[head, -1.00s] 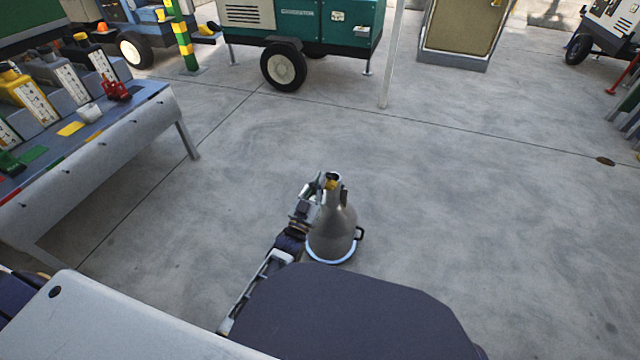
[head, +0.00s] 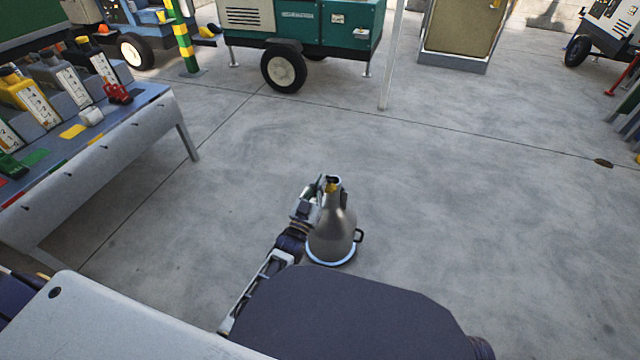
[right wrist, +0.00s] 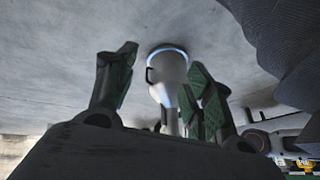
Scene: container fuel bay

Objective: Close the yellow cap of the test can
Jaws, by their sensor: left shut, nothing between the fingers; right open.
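The test can (head: 332,235) is a grey metal cone-shaped can with a narrow neck, a dark side handle and a pale blue-white ring round its base. It appears upright in the head view. A small yellow patch, apparently the cap (head: 331,187), shows at its neck; whether it is open or shut is too small to tell. My left gripper (head: 322,184) is shut and empty, close beside the neck on its left; contact is unclear. My right gripper (right wrist: 163,62) is open and empty in the right wrist view, with the can (right wrist: 168,68) appearing upside down beyond its fingers.
A grey bench (head: 120,130) at left carries several coloured cans, a red item (head: 117,93) and a white cup-like item (head: 92,116). A green generator (head: 300,30) on wheels and a thin pole (head: 390,60) stand behind.

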